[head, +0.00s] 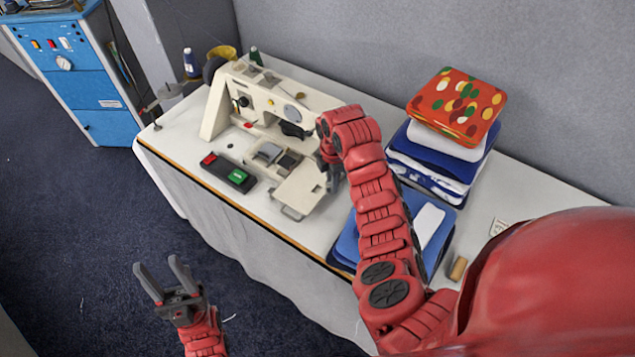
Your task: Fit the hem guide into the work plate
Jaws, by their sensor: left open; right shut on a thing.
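The work plate (300,188) is a flat cream plate at the front of the cream sewing machine (262,100), with a small dark slot near its right side. A thin grey wire-like bracket (290,213) sticks out from its front edge. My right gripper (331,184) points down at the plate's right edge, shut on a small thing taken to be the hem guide. The fingers and arm mostly hide that thing, and I cannot tell whether it touches the plate. My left gripper (168,279) is open and empty, off the table's front edge above the dark carpet.
A black control box (228,173) with red and green buttons lies left of the plate. Folded blue cloths (425,222) and a taller cloth stack (455,110) stand to the right. A thread spool (191,63) stands behind the machine. A wooden cylinder (457,268) lies near the right front.

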